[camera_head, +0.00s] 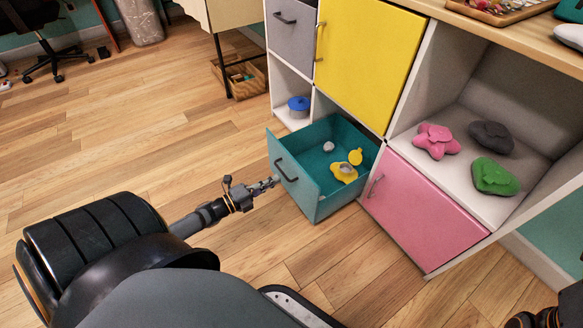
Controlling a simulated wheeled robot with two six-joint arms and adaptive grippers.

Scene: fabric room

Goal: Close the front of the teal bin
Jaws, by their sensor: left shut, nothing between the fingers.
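The teal bin (324,206) is a drawer pulled out from the bottom of the white shelf unit. Its front panel (281,160) carries a dark handle (286,171) and stands well out from the unit. Inside lie yellow pieces (344,172) and a small pale grey lump (328,147). My left gripper (275,182) is shut and empty, its tips at the front panel near the handle; I cannot tell whether they touch. Of my right arm only a dark part shows at the bottom right corner; its fingers are out of view.
A closed pink door (424,211) is right of the bin, a yellow door (368,54) above it. A cubby with soft pink (436,141), green (495,176) and dark grey (491,137) shapes is further right. A blue pot (299,106) sits behind.

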